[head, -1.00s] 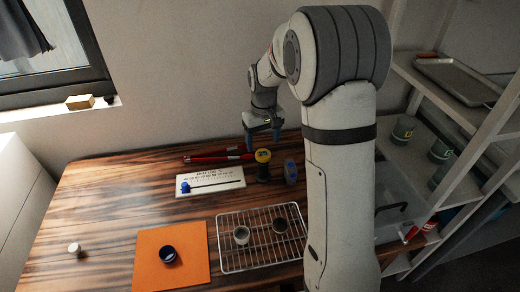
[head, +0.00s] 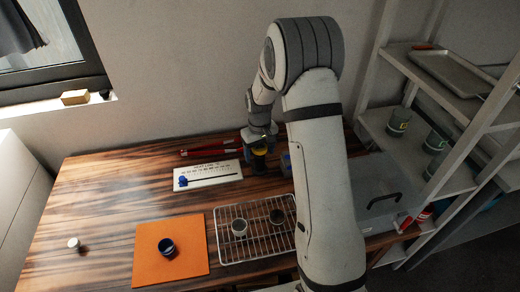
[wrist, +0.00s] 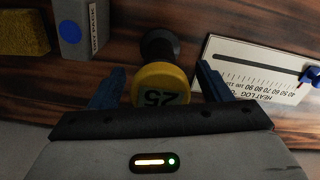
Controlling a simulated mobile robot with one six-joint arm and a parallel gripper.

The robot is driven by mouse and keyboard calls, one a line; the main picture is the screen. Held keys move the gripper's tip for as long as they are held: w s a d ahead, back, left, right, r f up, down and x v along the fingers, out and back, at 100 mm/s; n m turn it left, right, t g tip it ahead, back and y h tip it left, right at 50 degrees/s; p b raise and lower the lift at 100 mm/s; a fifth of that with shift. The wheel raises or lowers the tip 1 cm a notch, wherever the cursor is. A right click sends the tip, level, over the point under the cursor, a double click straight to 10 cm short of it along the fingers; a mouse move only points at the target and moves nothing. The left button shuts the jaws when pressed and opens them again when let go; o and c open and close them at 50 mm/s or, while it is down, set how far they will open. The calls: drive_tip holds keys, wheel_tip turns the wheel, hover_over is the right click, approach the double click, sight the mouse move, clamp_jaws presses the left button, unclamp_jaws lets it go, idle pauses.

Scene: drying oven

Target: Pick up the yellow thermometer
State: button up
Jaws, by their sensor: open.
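The yellow thermometer (wrist: 160,84) has a round yellow head marked 25 and a dark base, and it stands on the wooden table. In the wrist view its head lies between the two open fingers of my gripper (wrist: 158,88), with a gap on each side. In the head view my gripper (head: 259,140) is directly over the thermometer (head: 259,152) and partly hides it. I cannot tell how far down the fingers reach along it.
The white heat log card (head: 215,174) with a blue slider lies to the left. Red tools (head: 208,144) lie behind. A wire rack (head: 256,250) with two cups and an orange mat (head: 190,273) with a blue cup are in front. A shelf (head: 405,135) stands right.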

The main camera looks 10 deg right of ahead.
drive_tip(key=c, duration=1.1)
drive_tip(key=shift+o, duration=0.2)
drive_tip(key=shift+r, duration=0.1)
